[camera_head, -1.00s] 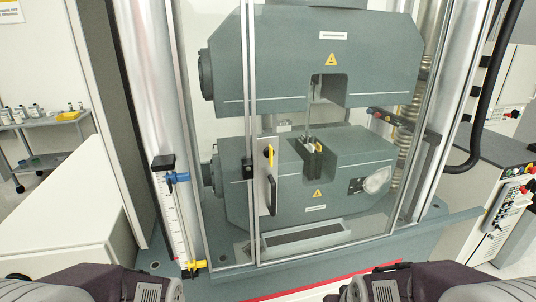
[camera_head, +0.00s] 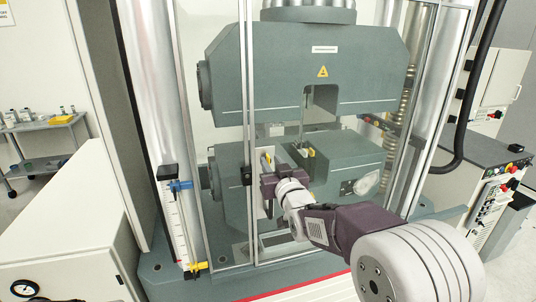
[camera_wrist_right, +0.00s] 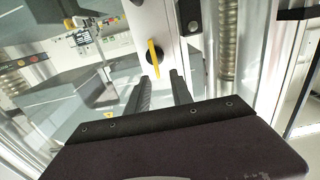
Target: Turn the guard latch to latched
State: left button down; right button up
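The guard latch is a yellow lever (camera_wrist_right: 155,57) on a dark round base, on a pale plate of the clear guard door. In the head view, the yellow lever (camera_head: 267,158) shows just beyond my right gripper. My right gripper (camera_wrist_right: 161,78) is open, with its two dark fingers apart and pointing at the latch. The lever lies just past the fingertips, about between them in the picture, and no contact shows. In the head view my right gripper (camera_head: 265,183) hides the lower part of the latch plate and the door handle. My left gripper is not in view.
The clear guard (camera_head: 222,130) with metal frame bars stands in front of the grey testing machine (camera_head: 300,65). A tall column (camera_head: 155,75) with a scale and blue and yellow clamps is at the left. A control box (camera_head: 490,195) with buttons stands at the right.

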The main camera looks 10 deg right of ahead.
jog(key=shift+w+r, duration=0.1)
jog(key=shift+w, duration=0.65)
jog(key=shift+w+d+p, duration=0.15)
jog(key=shift+w+p, duration=0.15)
jog(key=shift+w, duration=0.25)
jog(key=shift+s, duration=0.1)
grip_shut()
jog(key=shift+f, duration=0.2)
